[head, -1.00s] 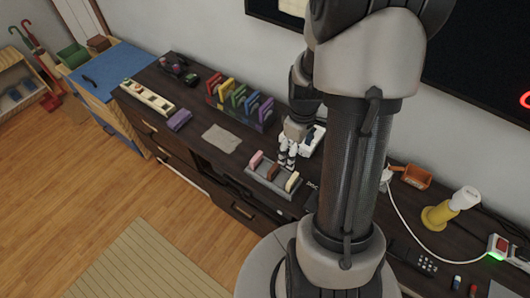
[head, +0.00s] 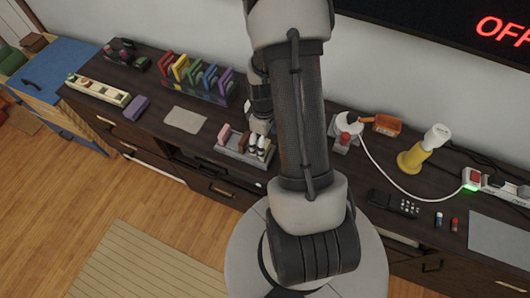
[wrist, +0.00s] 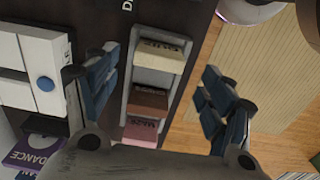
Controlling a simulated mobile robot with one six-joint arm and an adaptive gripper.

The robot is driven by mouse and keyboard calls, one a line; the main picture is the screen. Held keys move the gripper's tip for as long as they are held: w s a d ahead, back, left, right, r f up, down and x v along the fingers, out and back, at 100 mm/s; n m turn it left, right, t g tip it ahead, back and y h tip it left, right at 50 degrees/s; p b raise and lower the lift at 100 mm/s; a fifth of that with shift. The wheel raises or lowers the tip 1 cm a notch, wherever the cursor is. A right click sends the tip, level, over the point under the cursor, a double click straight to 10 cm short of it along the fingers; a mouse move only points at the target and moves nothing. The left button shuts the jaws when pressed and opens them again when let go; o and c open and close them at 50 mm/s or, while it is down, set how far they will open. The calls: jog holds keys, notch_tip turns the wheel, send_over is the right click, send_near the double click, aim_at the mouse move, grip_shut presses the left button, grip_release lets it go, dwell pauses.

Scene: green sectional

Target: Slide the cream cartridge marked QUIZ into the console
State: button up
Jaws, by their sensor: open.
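A grey rack (head: 237,156) on the dark sideboard holds a pink cartridge (head: 224,134), a brown cartridge (head: 242,141) and a cream cartridge. In the wrist view the cream cartridge (wrist: 158,56) stands at the top end of the rack, above the brown (wrist: 149,100) and pink (wrist: 142,131) ones. Its label is too small to read surely. My gripper (head: 258,146) is open and empty over the cream end of the rack. In the wrist view my gripper (wrist: 160,92) has one finger on each side of the rack. The white console (wrist: 30,70) with a blue button is left of the rack; my arm hides it in the head view.
Coloured cases stand in a holder (head: 198,80) at the back left. A grey mat (head: 186,120) lies left of the rack. Right of my arm are a yellow-based lamp (head: 411,160), an orange box (head: 387,125), a white cable and a dark remote (head: 393,204).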

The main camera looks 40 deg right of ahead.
notch_tip(320, 180, down, 4)
jog(key=shift+s+d+f+b, duration=0.1)
jog(key=shift+d+f+b, duration=0.1)
jog(key=shift+b, duration=0.6)
jog(key=c, duration=1.1)
jog(key=shift+r, duration=0.2)
